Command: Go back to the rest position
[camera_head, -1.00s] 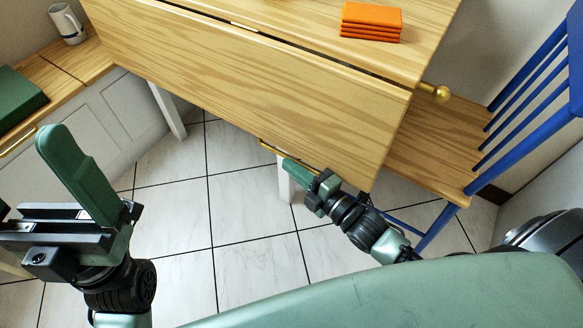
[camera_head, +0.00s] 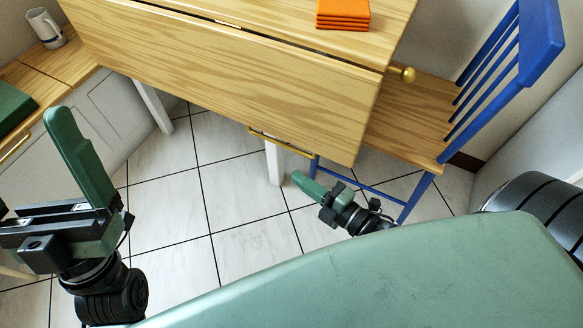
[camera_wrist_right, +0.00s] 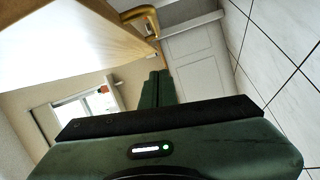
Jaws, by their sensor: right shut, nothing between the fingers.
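My right gripper (camera_head: 297,180) is low over the tiled floor in the head view, below the lower edge of the table's hanging wooden leaf (camera_head: 230,75). Its green fingers are together with nothing between them, and they also show closed in the right wrist view (camera_wrist_right: 157,88). It is apart from the brass handle (camera_head: 280,142) at the leaf's lower edge. My left gripper is large at the left edge of the head view; one green finger (camera_head: 80,155) points up. Its other finger is not clearly visible, so its opening cannot be judged.
A blue chair with a wooden seat (camera_head: 410,115) stands right of the table. Orange folded cloths (camera_head: 343,14) lie on the tabletop. A white jug (camera_head: 46,28) and green box (camera_head: 14,107) are on the left counter. White tiled floor (camera_head: 175,195) is open between the grippers.

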